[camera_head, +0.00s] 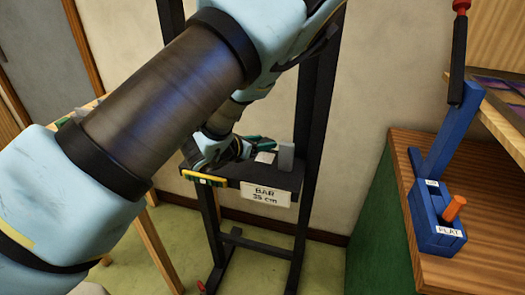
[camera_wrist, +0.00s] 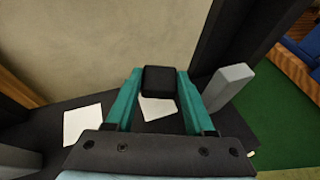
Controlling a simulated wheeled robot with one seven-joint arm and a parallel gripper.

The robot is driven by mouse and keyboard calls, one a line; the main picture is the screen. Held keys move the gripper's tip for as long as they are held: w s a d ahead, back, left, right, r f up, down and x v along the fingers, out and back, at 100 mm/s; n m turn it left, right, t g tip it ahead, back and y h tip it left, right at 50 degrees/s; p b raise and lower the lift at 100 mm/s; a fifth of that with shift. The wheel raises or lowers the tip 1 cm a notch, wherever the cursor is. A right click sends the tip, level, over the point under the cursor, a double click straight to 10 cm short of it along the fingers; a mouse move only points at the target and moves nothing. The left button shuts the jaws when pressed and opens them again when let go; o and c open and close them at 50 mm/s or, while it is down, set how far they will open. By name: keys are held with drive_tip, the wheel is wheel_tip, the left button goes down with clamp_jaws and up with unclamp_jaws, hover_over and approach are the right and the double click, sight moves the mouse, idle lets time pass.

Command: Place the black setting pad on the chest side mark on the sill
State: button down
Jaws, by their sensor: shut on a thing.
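My gripper (camera_wrist: 158,74) has teal fingers shut on the black setting pad (camera_wrist: 161,82), a small dark block held between the fingertips. In the wrist view, a white mark (camera_wrist: 157,108) on the dark sill (camera_wrist: 262,104) shows just below the pad, partly covered by it; I cannot tell whether the pad touches the sill. This mark is on the side toward the wooden-topped chest. Another white mark (camera_wrist: 82,125) lies to the left. In the head view, my gripper (camera_head: 258,142) is over the sill (camera_head: 228,170), and the pad cannot be made out.
A grey upright block (camera_wrist: 228,88) stands on the sill right of the gripper. Dark posts flank the sill, with a wall behind. A "BAR 35 cm" label (camera_head: 265,193) hangs on its front. The chest (camera_head: 485,225), bearing a blue stand (camera_head: 432,200), is at right.

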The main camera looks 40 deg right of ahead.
sight(262, 160)
drive_tip(key=shift+f+p, duration=0.35)
drive_tip(key=shift+f, duration=1.5)
drive_tip(key=shift+c, duration=1.3)
unclamp_jaws()
drive_tip(key=shift+a, duration=0.1)
